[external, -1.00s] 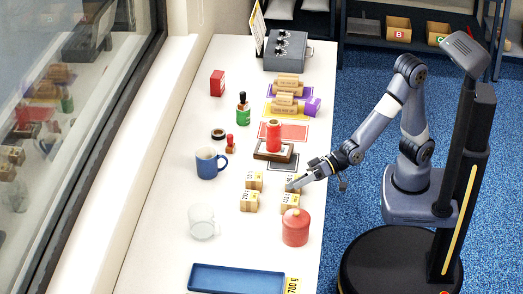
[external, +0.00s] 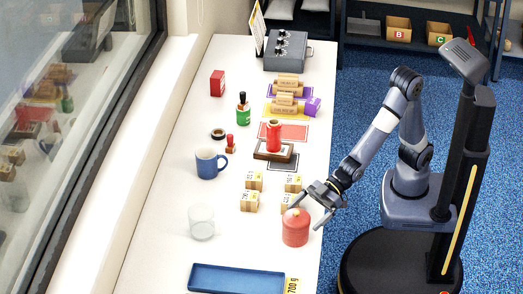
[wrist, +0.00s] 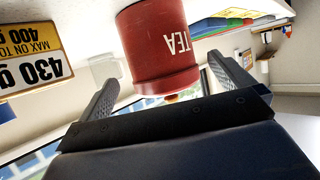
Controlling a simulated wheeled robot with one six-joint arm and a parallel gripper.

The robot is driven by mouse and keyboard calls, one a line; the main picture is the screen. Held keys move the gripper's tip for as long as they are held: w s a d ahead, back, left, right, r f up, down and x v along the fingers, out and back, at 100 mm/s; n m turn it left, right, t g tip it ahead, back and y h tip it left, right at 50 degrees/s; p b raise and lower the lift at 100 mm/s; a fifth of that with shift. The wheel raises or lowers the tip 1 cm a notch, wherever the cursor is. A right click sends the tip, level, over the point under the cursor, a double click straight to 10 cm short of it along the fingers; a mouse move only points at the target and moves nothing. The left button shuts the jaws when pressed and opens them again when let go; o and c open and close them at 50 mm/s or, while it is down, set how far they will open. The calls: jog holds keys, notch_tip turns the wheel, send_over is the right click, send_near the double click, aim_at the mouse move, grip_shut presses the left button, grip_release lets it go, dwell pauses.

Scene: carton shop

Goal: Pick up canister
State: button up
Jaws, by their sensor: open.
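The canister (external: 296,231) is a red, round, lidded pot standing upright on the white table near its right edge. In the wrist view the canister (wrist: 160,45) appears upside down, with TEA lettering and a knob on its lid. My gripper (external: 306,214) is open at the canister's upper right side, its fingers spread toward it. In the wrist view my gripper's two fingers (wrist: 162,72) show left and right of the canister, with nothing held. Whether either finger touches it, I cannot tell.
Small cardboard boxes (external: 249,202) stand just behind and left of the canister. A clear glass (external: 202,224) is to its left, and a blue tray (external: 237,268) lies in front. A blue mug (external: 208,165) stands further back. A yellow 430 g sign (wrist: 35,60) shows in the wrist view.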

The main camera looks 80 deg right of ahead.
aim_at(286, 234)
jog(key=shift+p+x, duration=0.35)
jog(key=shift+x, duration=2.25)
jog(key=shift+a+r, duration=0.15)
jog(key=shift+c, duration=0.3)
jog(key=c, duration=1.1)
